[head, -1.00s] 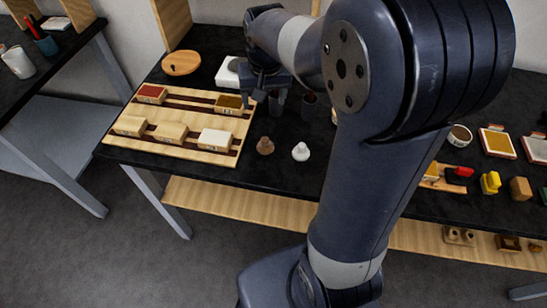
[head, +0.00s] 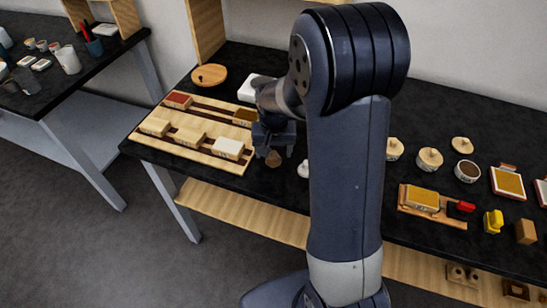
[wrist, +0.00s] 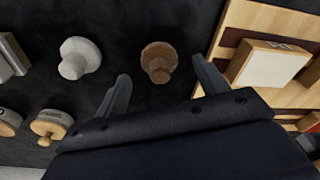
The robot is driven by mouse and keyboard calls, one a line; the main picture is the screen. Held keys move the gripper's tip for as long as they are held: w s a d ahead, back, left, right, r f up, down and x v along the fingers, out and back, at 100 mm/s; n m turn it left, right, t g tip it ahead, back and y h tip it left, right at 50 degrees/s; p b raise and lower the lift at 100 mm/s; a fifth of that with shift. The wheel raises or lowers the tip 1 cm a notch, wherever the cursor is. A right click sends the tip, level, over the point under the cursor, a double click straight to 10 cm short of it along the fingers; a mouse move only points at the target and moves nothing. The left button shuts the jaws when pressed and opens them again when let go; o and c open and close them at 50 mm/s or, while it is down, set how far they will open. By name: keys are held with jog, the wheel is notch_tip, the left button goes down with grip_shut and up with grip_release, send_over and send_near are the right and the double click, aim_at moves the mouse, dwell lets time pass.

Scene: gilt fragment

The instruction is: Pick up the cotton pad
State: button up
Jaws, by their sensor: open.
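Two small knob-shaped pieces stand on the black table. One is brown (head: 273,159), also in the wrist view (wrist: 159,60); the other is white (head: 303,169), also in the wrist view (wrist: 78,57). The white one looks most like a cotton pad, but I cannot tell for sure. My gripper (head: 275,145) is open and empty, above and close to the brown piece. In the wrist view its fingertips (wrist: 163,85) straddle the line to the brown piece, which lies just beyond them. The white piece is outside the fingers to the left. In the head view my arm partly covers the white piece.
A wooden rack (head: 190,158) with several labelled blocks lies left of my gripper; its white-topped block (wrist: 272,66) is close by. Behind are a round wooden lid (head: 209,75) and a white dish (head: 247,92). Lidded jars (head: 429,158) and a small tray stand right of my arm.

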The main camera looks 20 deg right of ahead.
aim_at(273, 152)
jog(key=shift+w+f, duration=0.2)
jog(key=shift+f, duration=1.1)
jog(key=c, duration=1)
jog(key=shift+c, duration=0.2)
jog(key=shift+r, duration=0.15)
notch_tip(273, 152, up, 10)
jog(key=shift+f+b, duration=0.1)
jog(key=shift+b, duration=0.2)
